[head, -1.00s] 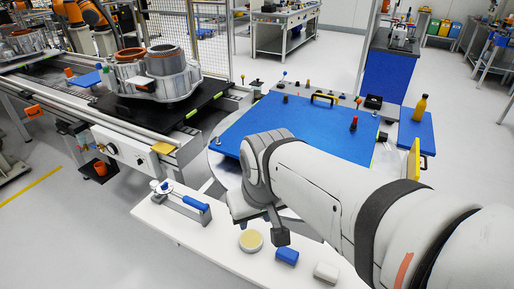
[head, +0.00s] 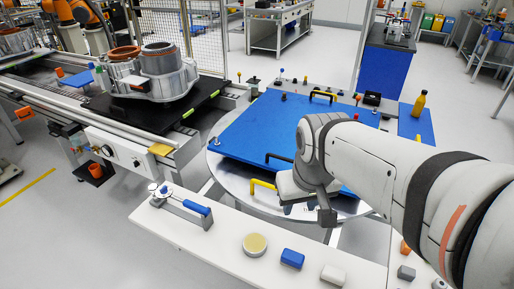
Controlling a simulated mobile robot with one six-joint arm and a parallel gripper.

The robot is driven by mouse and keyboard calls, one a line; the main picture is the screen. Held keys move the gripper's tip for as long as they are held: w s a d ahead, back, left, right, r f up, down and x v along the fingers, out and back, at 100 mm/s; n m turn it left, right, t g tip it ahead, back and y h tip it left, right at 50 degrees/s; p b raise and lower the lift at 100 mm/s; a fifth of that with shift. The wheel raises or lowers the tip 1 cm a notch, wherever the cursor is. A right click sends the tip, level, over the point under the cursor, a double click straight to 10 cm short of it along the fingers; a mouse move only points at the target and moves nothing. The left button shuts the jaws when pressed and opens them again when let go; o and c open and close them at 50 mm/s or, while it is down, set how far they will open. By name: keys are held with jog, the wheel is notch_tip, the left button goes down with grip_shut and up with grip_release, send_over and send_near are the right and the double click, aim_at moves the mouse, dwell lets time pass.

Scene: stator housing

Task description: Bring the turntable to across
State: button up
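The turntable is a round pale-grey disc (head: 233,178) with a square blue plate (head: 255,130) on top. A black handle (head: 279,157) and a yellow handle (head: 262,186) show at its front side. Another black handle (head: 320,95) shows at the plate's far edge. My gripper (head: 305,207) is low over the front right rim of the disc, to the right of the yellow handle. My arm hides the right part of the disc and plate. The fingers are too small and covered to tell whether they are open or touching anything.
A white bench (head: 222,235) runs along the front, with a blue-handled clamp (head: 185,205), a round yellowish tin (head: 255,244) and a blue block (head: 292,258). A conveyor with a grey housing (head: 150,80) stands at left. A yellow bottle (head: 420,104) stands on a blue side panel at right.

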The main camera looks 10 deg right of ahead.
jog(key=w+f+n+g+y+b, duration=0.15)
jog(key=w+f+n, duration=0.3)
jog(key=w, duration=0.85)
jog(key=w+f+n+g+h, duration=0.1)
jog(key=w+f+n+g, duration=0.3)
jog(key=w, duration=1)
jog(key=w+f, duration=0.1)
jog(key=f, duration=0.4)
jog(key=w+f+n, duration=0.1)
jog(key=w+f, duration=0.1)
jog(key=f, duration=0.4)
jog(key=w+f+n+t, duration=0.1)
jog(key=w+f, duration=0.1)
jog(key=f, duration=0.4)
jog(key=shift+y, duration=0.35)
grip_shut()
